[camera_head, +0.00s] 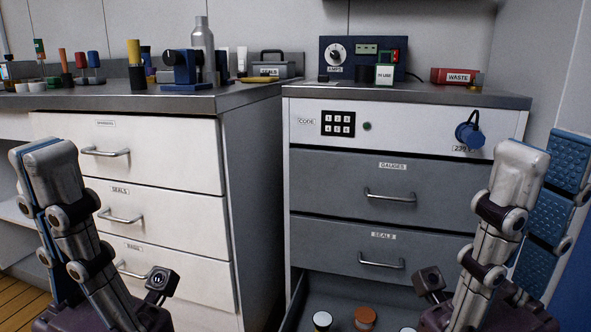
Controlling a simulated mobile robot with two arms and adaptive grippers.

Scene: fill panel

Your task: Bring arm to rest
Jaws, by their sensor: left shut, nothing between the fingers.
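My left gripper (72,215) stands at the lower left in the head view, in front of the white drawer cabinet (210,200). Its segmented fingers are close together, with a thin blue pad edge showing, and it holds nothing. My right gripper (546,170) stands at the lower right, in front of the grey drawer cabinet (330,222). One finger with blue dimpled pads is spread apart from the pale finger, and nothing shows between them. Both grippers point upward. The arms behind them are mostly out of view.
The lowest drawer (290,318) of the grey cabinet is pulled out, with several round-topped containers inside, including an orange-brown one (365,317). A keypad (338,123) and a blue valve-like part (468,132) are on the panel above. Bottles, tools and a red WASTE box (455,76) stand on the counters.

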